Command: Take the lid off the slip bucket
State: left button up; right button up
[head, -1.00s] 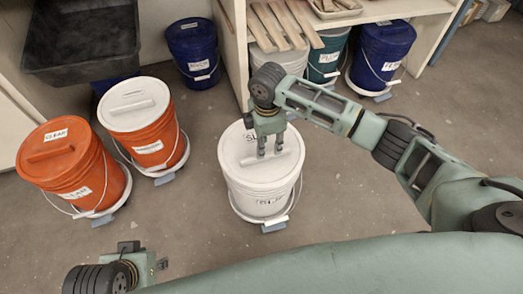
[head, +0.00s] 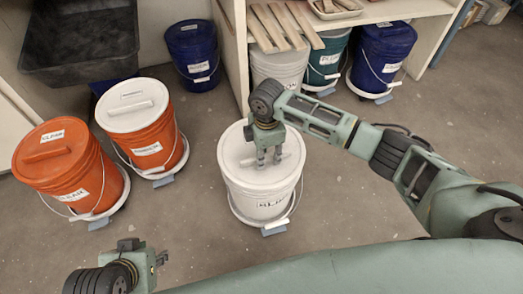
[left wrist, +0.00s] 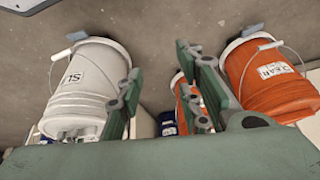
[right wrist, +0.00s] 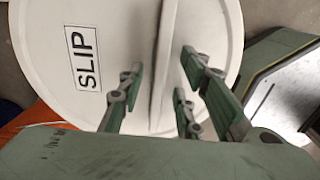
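The slip bucket (head: 262,195) is white and stands upright on the floor in the middle of the head view. Its white lid (head: 235,150) is on it, with a raised bar handle (head: 247,163) across the top. My right gripper (head: 269,160) points down over the lid, partly hiding its label. In the right wrist view, the lid (right wrist: 50,35) reads SLIP, and my right fingers (right wrist: 165,90) are apart, one side on each side of the bar (right wrist: 167,40), with gaps showing. My left gripper (head: 162,260) is low at the left, far from the bucket; its fingers (left wrist: 160,65) are apart and empty.
Two orange lidded buckets (head: 67,170), (head: 148,130) stand left of the slip bucket. A blue bucket (head: 193,60) is behind. A shelf (head: 375,12) with wooden slats (head: 275,28) has more buckets under it. A black tub (head: 80,40) is at back left. Floor around the slip bucket is clear.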

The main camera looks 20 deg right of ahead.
pick_arm(q)
jog(key=shift+s+a+f+g+p, duration=0.15)
jog(key=shift+s+g, duration=0.15)
jog(key=shift+s, duration=0.3)
jog(key=shift+s+a+r+g+p, duration=0.15)
jog(key=shift+s+g, duration=0.15)
jog(key=shift+s, duration=0.3)
pick_arm(e)
jog(key=shift+f, duration=0.2)
dwell(0.4)
pick_arm(q)
jog(key=shift+f, duration=0.1)
pick_arm(e)
grip_shut()
